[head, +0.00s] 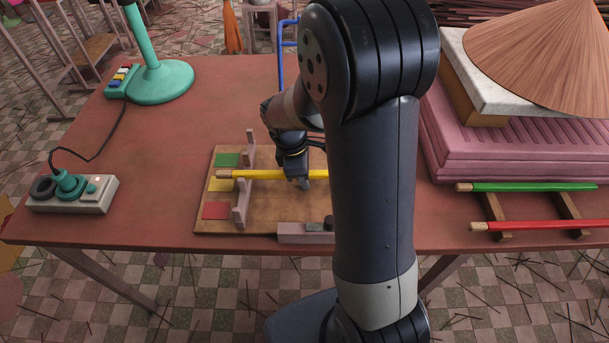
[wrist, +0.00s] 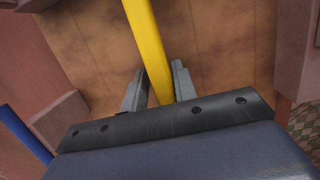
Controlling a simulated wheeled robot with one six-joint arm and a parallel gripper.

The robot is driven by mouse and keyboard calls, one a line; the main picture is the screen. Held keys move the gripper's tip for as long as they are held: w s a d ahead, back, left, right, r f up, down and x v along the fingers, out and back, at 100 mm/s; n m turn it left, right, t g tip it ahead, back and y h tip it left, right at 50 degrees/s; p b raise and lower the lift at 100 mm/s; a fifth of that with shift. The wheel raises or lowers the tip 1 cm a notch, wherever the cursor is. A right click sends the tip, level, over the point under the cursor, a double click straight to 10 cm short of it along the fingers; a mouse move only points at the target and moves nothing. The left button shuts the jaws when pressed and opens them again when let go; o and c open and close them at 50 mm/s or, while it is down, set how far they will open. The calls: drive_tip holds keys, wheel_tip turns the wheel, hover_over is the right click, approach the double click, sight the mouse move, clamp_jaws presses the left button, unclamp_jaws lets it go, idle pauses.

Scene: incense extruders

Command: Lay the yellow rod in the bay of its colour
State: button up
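The yellow rod (head: 265,174) lies level across the wooden board, its tan tip pointing left. It crosses the middle of the pale notched rack (head: 240,214), in line with the yellow patch (head: 220,185). I cannot tell whether it rests in the rack or hangs just above it. My gripper (head: 303,184) points down over the rod right of the rack. In the wrist view the rod (wrist: 148,40) runs between my two fingers (wrist: 158,88), which close in on both its sides. My arm hides the rod's right end.
The board (head: 265,215) also bears a green patch (head: 228,160) and a red patch (head: 215,210). A pale block (head: 300,233) is at its front edge. Green (head: 530,187) and red (head: 540,225) rods lie on wooden supports at right. A pink stack (head: 470,160) stands behind them.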

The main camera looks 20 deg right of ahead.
drive_tip(key=shift+o, duration=0.3)
drive_tip(key=shift+s+f, duration=0.5)
drive_tip(key=shift+f, duration=0.2)
drive_tip(key=shift+w+r+p, duration=0.1)
drive_tip(key=shift+r+p, duration=0.25)
drive_tip(key=shift+r, duration=0.1)
wheel_tip(320, 180, up, 12)
drive_tip(key=w+a, duration=0.1)
drive_tip(key=a, duration=0.1)
drive_tip(key=shift+a+r+p, duration=0.25)
drive_tip(key=shift+p, duration=0.1)
drive_tip(key=f, duration=0.3)
drive_tip(key=d+f, duration=0.1)
drive_tip(key=f, duration=0.3)
drive_tip(key=d+f, duration=0.1)
drive_tip(key=f, duration=0.3)
drive_tip(key=shift+s+d+f, duration=0.15)
drive_tip(key=shift+s+f, duration=0.05)
drive_tip(key=shift+s, duration=0.1)
drive_tip(key=shift+r, duration=0.15)
